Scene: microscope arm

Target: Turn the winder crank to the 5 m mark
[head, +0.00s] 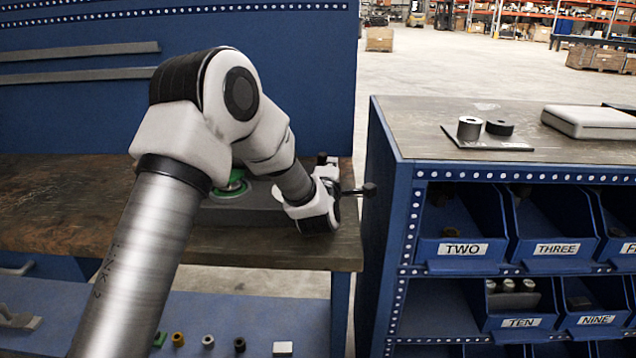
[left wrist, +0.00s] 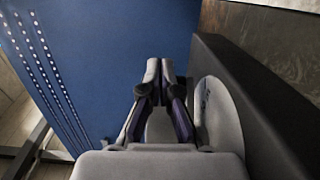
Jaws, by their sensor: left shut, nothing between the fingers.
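The winder (head: 240,213) stands on the wooden bench as a dark grey base with a green round part (head: 231,187), partly covered by my left arm. A thin dark rod with a black end (head: 369,190) sticks out to the right beside my left wrist; I cannot tell surely that it is the crank. My left gripper (left wrist: 158,72) is shut and empty in the left wrist view. A pale disc (left wrist: 217,112) with small markings lies just right of the fingers, against a dark block. The 5 m mark cannot be read. My right gripper is out of view.
A blue cabinet (head: 384,215) with labelled bins stands close right of the bench, across a narrow gap. Metal cylinders on a dark plate (head: 488,142) and a pale case (head: 590,122) sit on top. A blue panel (head: 300,80) rises behind the bench. Small parts lie on the lower shelf.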

